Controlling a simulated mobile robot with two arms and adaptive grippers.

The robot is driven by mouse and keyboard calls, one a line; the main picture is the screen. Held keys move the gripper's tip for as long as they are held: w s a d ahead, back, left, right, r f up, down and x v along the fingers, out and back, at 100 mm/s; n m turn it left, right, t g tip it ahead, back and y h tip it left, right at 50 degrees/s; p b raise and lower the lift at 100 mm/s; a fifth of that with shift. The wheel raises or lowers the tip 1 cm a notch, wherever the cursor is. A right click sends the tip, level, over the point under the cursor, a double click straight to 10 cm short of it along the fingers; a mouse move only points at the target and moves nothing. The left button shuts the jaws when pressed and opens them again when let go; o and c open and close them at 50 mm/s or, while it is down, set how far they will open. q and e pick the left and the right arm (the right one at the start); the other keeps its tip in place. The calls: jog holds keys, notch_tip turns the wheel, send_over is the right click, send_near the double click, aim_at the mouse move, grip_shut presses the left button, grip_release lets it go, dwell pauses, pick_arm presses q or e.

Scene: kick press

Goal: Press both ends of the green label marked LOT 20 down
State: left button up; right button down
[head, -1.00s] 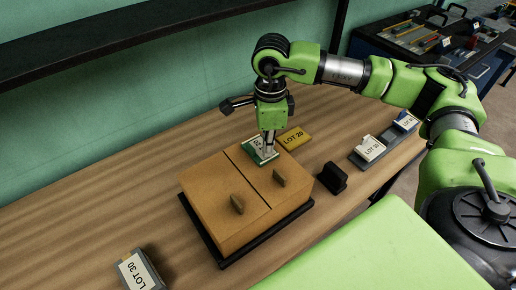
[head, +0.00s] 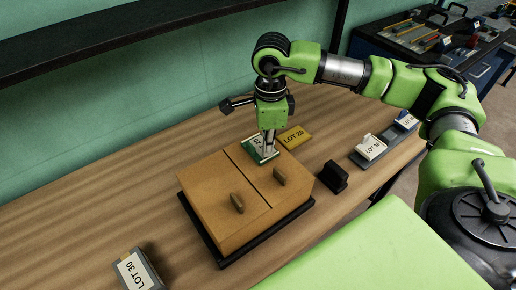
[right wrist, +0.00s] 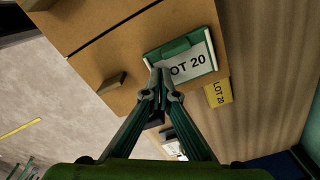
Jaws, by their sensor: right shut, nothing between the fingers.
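The green label (head: 254,141) marked LOT 20 lies on top of a brown box (head: 215,200), near its far edge. In the right wrist view the label (right wrist: 206,61) shows a white face with dark LOT 20 print and green edges; one end of the print is beside my fingertips. My right gripper (head: 268,153) is shut and empty, pointing down over the label's near right end. In the right wrist view its fingertips (right wrist: 160,70) overlap that end; I cannot tell whether they touch it. My left gripper is not in view.
A yellow LOT 20 label (head: 294,137) is behind the box. A black block (head: 332,177) and a grey tray (head: 361,159) with labels are at the right. A LOT 30 label (head: 133,271) is at the front left. The table's left side is clear.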

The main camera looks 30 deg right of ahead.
aim_at(253, 140)
jog(key=shift+f+b, duration=0.4)
jog(key=shift+f, duration=0.05)
dwell(0.8)
jog(key=shift+r, duration=0.15)
jog(key=shift+r+p, duration=0.8)
jog(key=shift+r, duration=0.85)
jog(key=shift+w+a+f+b, duration=0.1)
jog(key=shift+w+b, duration=0.2)
jog(key=shift+w, duration=0.6)
jog(key=shift+w+a+f+b, duration=0.1)
jog(key=shift+w+b, duration=0.1)
jog(key=shift+w, duration=1.1)
jog(key=shift+w+a+b, duration=0.1)
jog(key=shift+w+b, duration=0.1)
jog(key=shift+w, duration=1.05)
jog(key=shift+f+b, duration=1.25)
jog(key=shift+f, duration=0.35)
